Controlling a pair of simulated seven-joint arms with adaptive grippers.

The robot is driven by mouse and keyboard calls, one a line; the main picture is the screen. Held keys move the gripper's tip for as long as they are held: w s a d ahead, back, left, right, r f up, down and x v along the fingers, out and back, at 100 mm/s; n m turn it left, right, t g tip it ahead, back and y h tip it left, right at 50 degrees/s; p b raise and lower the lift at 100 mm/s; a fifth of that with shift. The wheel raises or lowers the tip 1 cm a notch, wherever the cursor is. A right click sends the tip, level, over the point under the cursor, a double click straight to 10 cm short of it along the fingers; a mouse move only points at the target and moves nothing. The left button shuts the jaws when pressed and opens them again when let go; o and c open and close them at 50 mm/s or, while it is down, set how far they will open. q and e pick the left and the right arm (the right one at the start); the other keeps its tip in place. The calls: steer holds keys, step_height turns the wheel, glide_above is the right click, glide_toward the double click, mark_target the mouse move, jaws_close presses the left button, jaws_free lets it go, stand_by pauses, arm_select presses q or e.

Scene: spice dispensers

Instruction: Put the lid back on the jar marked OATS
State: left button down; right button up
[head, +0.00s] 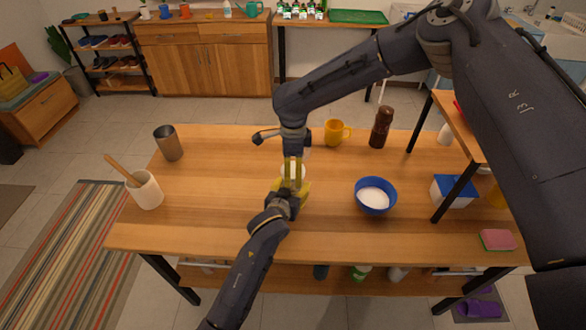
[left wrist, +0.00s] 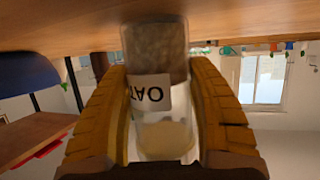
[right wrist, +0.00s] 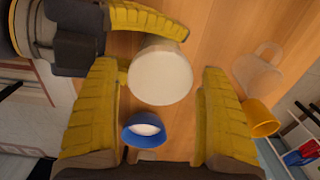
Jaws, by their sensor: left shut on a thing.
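The jar marked OATS (left wrist: 152,60) is clear glass with brown oats inside and a white label that shows upside down in the left wrist view. My left gripper (head: 290,190) is shut around its sides, with yellow fingers on both sides in the left wrist view. A pale round lid (right wrist: 160,77) appears to sit on the jar's mouth in the right wrist view; whether it is fully seated I cannot tell. My right gripper (right wrist: 160,120) is above the jar, its yellow fingers spread wide, with gaps on both sides of the lid. In the head view the grippers mostly hide the jar.
A blue bowl (head: 373,196) with white contents stands right of the jar. A yellow mug (head: 335,132) and a dark brown mill (head: 381,127) stand behind. A metal cup (head: 168,143) and a white crock (head: 146,190) are at left. Bare tabletop (head: 215,200) lies between.

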steer(key=shift+r, duration=2.25)
steer(key=shift+o, duration=0.4)
